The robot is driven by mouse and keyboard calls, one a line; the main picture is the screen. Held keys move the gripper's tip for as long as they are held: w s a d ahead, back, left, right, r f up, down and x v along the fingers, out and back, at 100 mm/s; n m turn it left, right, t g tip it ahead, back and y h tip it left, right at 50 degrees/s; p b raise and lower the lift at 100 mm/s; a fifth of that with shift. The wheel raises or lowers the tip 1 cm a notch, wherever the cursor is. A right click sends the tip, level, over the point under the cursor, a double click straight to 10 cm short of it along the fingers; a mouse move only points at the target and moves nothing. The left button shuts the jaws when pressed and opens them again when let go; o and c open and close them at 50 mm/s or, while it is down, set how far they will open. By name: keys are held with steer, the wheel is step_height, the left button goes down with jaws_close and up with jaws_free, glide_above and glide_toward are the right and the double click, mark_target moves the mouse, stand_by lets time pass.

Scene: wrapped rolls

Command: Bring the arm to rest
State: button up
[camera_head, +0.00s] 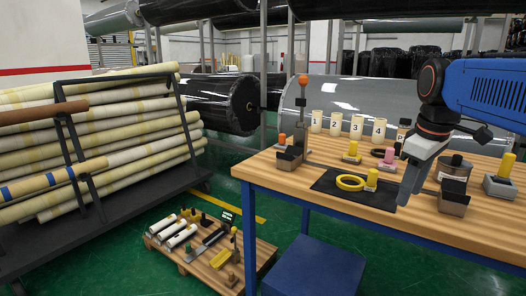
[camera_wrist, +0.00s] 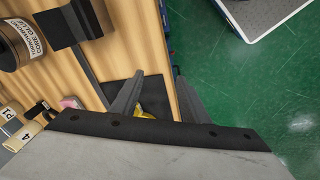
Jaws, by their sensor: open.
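My gripper (camera_head: 406,190) hangs on the blue arm at the right of the head view, pointing down over the front of the wooden table (camera_head: 290,180). In the wrist view my gripper (camera_wrist: 157,95) shows two grey fingers spread apart with nothing held between them. One finger overlaps the dark mat and the other overlaps the green floor past the table edge. In the head view the dark mat (camera_head: 330,184) lies just left of the gripper, bearing a yellow ring (camera_head: 350,183) and a yellow-handled piece (camera_head: 371,180). How high the fingertips are above the table is unclear.
Numbered cream cylinders (camera_head: 336,124) stand along the table's back. A dark holder (camera_head: 289,158) stands at left. Below are a pallet of tools (camera_head: 212,254) and a blue box (camera_head: 315,268).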

steer(key=s+a+f+m+t, duration=0.1)
steer(key=s+a+f+m, duration=0.2)
steer(key=s+f, duration=0.5)
steer(key=s+a+f+m+t, duration=0.1)
steer(key=s+f+m, duration=0.3)
steer(key=s+f, duration=0.4)
step_height(320, 180, down, 3)
steer(key=shift+a+r+t, duration=0.15)
steer(key=shift+a+t, duration=0.15)
steer(key=shift+a, duration=0.6)
